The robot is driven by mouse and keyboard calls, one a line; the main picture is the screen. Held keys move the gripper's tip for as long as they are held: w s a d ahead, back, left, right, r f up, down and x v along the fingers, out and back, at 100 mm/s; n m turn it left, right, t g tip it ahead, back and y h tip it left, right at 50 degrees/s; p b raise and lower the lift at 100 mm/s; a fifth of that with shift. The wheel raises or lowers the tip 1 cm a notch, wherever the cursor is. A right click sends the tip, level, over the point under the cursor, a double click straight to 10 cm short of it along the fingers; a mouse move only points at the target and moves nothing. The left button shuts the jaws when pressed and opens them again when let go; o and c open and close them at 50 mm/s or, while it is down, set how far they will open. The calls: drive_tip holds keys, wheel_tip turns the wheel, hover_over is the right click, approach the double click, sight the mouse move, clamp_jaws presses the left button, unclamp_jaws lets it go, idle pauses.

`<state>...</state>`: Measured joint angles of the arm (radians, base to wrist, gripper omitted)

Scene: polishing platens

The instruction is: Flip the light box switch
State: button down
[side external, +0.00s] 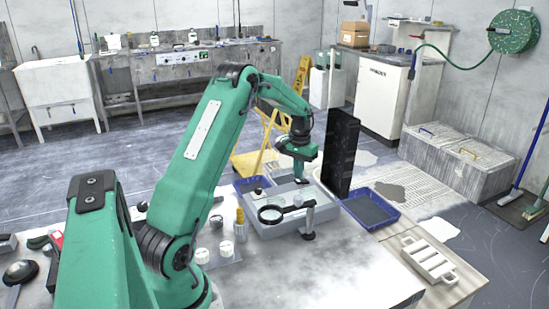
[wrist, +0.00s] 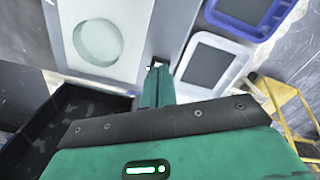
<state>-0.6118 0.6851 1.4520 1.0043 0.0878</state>
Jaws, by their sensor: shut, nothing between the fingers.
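My gripper (side external: 301,179) points down over the right rear part of a pale grey box (side external: 262,226), which appears to be the light box. It is shut and empty. In the wrist view the closed fingertips (wrist: 156,70) are close to a small dark-and-white detail at the edge of the grey surface (wrist: 65,22), possibly the switch. I cannot tell whether they touch it, or its position. A pale round disc (wrist: 97,42) lies on that surface. A round magnifier (side external: 270,214) stands at the front of the box.
A tall black panel (side external: 341,152) stands just right of my gripper. A blue tray (side external: 371,209) lies to its right, and a white rack (side external: 429,259) lies nearer the front. Small white jars (side external: 226,249) and a yellow-capped bottle (side external: 240,226) stand left of the box.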

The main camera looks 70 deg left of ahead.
drive_tip(key=shift+f, duration=0.7)
idle(0.6)
drive_tip(key=shift+r, duration=3.5)
